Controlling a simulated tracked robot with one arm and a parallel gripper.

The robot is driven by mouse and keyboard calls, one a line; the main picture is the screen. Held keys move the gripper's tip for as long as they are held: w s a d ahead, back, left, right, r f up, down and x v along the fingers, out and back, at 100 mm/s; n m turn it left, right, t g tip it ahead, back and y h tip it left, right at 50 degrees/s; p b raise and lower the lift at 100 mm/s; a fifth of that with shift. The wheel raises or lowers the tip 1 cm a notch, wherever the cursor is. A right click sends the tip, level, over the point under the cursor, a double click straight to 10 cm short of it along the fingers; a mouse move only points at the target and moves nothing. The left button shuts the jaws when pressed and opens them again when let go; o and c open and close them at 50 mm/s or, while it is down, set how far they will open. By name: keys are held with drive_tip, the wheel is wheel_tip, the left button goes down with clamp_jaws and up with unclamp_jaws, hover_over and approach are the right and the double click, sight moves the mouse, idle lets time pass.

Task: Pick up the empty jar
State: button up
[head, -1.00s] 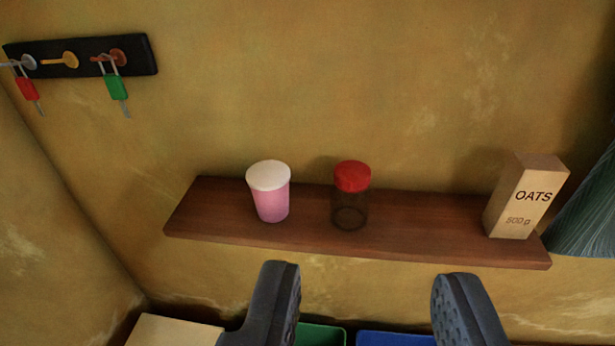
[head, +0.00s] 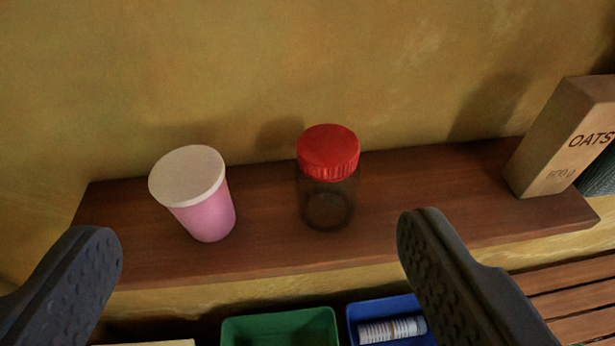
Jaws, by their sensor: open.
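The empty jar (head: 327,202) is clear with a red screw lid (head: 328,151). It stands upright on the brown wooden shelf (head: 270,247), near the middle of the picture, and nothing shows inside it. My gripper (head: 260,235) is open and empty, its two dark fingers wide apart in the lower part of the view. The jar lies beyond the fingertips, between them in the picture and nearer the right finger. No finger appears to touch it.
A pink cup with a white lid (head: 203,205) stands left of the jar. An oats box (head: 562,140) stands at the shelf's right end. Below are a green bin (head: 280,328), a blue bin holding a white tube (head: 392,328), and wooden slats (head: 570,295). Bare shelf separates jar and box.

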wheel_tip(320, 180, down, 4)
drive_tip(key=w+p, duration=0.3)
drive_tip(key=p, duration=0.3)
drive_tip(key=m+g+h+p, duration=0.1)
drive_tip(key=h+p, duration=0.1)
drive_tip(key=p, duration=0.5)
approach(331, 197)
drive_tip(key=x, duration=0.7)
drive_tip(key=shift+w+d+f, duration=0.15)
drive_tip(key=shift+f, duration=0.2)
drive_tip(key=shift+w+f, duration=0.1)
drive_tip(key=shift+w, duration=0.7)
drive_tip(key=shift+p+x, duration=0.3)
drive_tip(key=shift+x, duration=1.65)
drive_tip(key=c, duration=1.1)
